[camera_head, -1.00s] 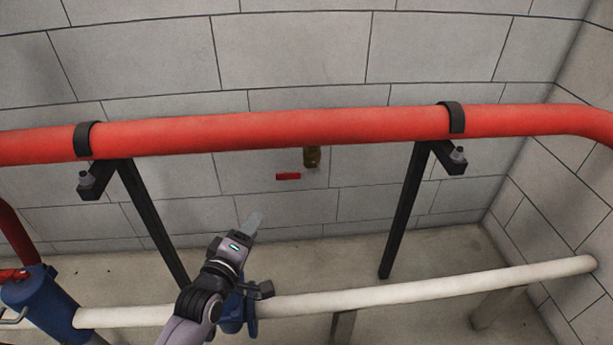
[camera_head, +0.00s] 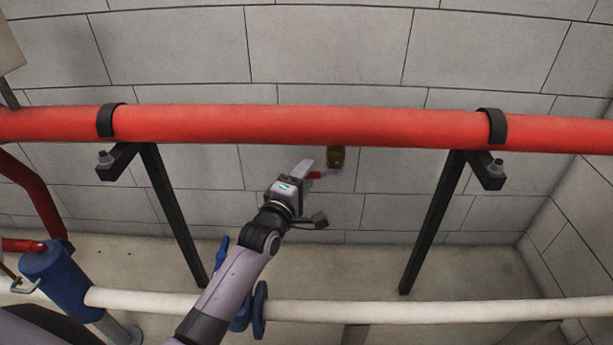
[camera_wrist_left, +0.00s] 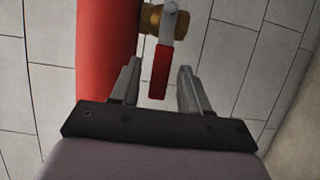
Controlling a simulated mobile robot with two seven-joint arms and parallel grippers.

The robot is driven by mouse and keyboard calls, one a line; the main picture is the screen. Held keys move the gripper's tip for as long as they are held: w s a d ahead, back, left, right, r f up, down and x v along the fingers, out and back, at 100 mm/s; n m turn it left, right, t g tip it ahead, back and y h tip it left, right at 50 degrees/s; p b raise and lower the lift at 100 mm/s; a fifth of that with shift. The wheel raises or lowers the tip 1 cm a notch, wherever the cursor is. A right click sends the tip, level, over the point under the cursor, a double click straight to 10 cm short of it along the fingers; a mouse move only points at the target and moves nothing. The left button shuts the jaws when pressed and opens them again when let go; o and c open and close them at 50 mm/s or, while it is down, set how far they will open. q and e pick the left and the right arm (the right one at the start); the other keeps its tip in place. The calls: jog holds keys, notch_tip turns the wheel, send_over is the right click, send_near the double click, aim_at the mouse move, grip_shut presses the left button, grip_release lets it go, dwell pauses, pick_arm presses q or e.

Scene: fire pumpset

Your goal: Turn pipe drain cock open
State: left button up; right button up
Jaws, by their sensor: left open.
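The drain cock is a brass fitting (camera_head: 336,157) under the red pipe (camera_head: 300,126), with a red lever handle (camera_head: 314,175) sticking out to its left. In the left wrist view the brass body (camera_wrist_left: 176,24) is at the top and the red handle (camera_wrist_left: 160,72) points toward my gripper. My left gripper (camera_head: 304,170) is open just beside the handle and partly covers it in the head view. In the left wrist view the handle's free end lies between the two fingertips (camera_wrist_left: 158,78), with gaps on both sides. My right gripper is not in view.
Black pipe supports (camera_head: 172,215) and (camera_head: 432,222) stand left and right of the cock. A white pipe (camera_head: 400,310) with a blue valve (camera_head: 258,308) runs low in front. The block wall (camera_head: 330,50) is close behind the red pipe.

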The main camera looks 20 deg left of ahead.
pick_arm(q)
jog(key=shift+w+d, duration=0.1)
jog(key=shift+w, duration=0.55)
grip_shut()
